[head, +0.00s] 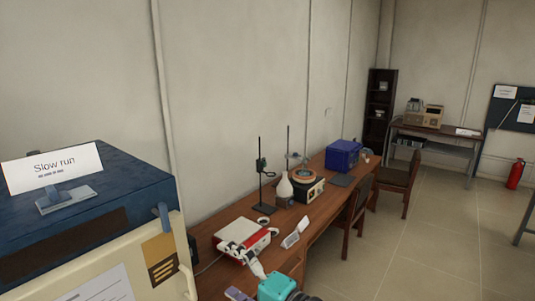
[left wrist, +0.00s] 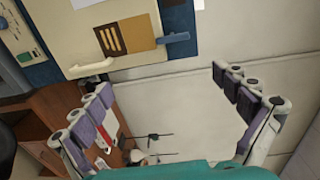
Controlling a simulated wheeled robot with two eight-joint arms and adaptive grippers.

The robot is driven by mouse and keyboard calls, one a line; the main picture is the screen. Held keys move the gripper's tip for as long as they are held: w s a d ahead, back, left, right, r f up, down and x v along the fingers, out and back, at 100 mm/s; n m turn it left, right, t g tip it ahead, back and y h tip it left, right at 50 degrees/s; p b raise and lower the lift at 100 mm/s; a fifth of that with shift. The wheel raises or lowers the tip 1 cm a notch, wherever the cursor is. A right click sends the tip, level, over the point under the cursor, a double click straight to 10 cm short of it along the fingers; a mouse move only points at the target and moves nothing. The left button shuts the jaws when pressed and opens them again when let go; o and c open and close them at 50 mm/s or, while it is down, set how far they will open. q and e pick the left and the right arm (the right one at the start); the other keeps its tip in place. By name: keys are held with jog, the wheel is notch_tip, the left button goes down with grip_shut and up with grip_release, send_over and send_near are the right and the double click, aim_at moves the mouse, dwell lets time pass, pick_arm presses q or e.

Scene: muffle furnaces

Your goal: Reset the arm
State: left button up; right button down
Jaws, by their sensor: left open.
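My left gripper (head: 233,272) shows at the bottom middle of the head view, with a teal body and white fingers. In the left wrist view its two fingers (left wrist: 160,88) with purple pads stand wide apart, with nothing between them. The blue and cream furnace (head: 100,235) fills the lower left of the head view, and a "Slow run" sign (head: 52,165) stands on top. Its cream front with a blue handle (left wrist: 173,38) shows beyond the fingers in the left wrist view. The gripper appears apart from the furnace. My right gripper is not in view.
A long wooden bench (head: 315,188) along the wall carries a red and white device (head: 252,236), a retort stand (head: 262,185), a white flask (head: 284,188) and a blue box (head: 342,154). Chairs (head: 398,182) stand beside it. The tiled floor (head: 430,250) at right is open.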

pick_arm(q)
jog(key=s+a+f+n+g+h+b, duration=0.15)
jog(key=a+f+b, duration=0.25)
jog(key=f, duration=0.4)
jog(key=s+a+f+g+h+b, duration=0.1)
jog(key=a+f+h+b, duration=0.2)
jog(key=f, duration=0.5)
jog(key=s+a+f+g+h+b, duration=0.1)
jog(key=a+f+g+b, duration=0.1)
jog(key=a+f+b, duration=0.5)
jog(key=s+d+f+n+h+b, duration=0.1)
jog(key=s+f+n+h+b, duration=0.2)
jog(key=f, duration=0.7)
jog(key=s+d+f+n+h+b, duration=0.2)
jog(key=f+h+b, duration=0.3)
jog(key=f, duration=0.6)
jog(key=shift+s+f+n+t, duration=0.2)
jog(key=shift+s+n+t, duration=0.15)
jog(key=shift+s+n, duration=0.35)
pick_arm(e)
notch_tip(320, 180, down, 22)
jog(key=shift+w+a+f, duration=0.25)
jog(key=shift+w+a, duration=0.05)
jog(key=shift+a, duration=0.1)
